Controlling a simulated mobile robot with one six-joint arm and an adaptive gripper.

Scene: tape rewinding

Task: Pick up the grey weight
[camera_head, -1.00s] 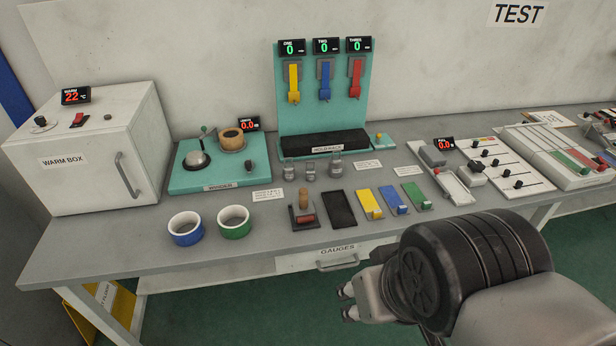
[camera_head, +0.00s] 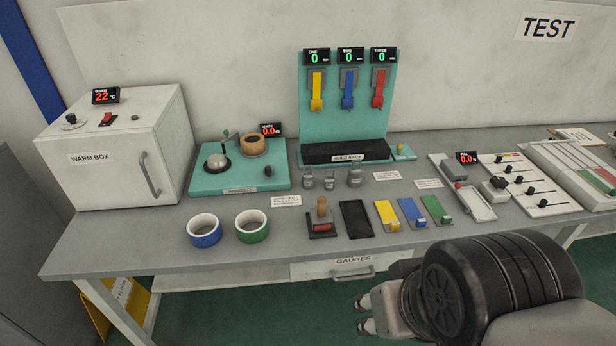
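Three small grey metal weights stand in a row on the bench in front of the hold rack: a left one (camera_head: 308,179), a middle one (camera_head: 329,180) and a right one (camera_head: 354,177), which looks largest. I cannot tell which is the grey weight of the task. My gripper (camera_head: 364,316) is at the lower middle right, near the bench's front edge and apart from the weights. Its two fingertips point left and stand apart with nothing visible between them. My dark wrist hides part of the bench front.
The hold rack (camera_head: 347,115) stands behind the weights. The winder (camera_head: 238,184) and warm box (camera_head: 125,150) are left. Slider panels are right.

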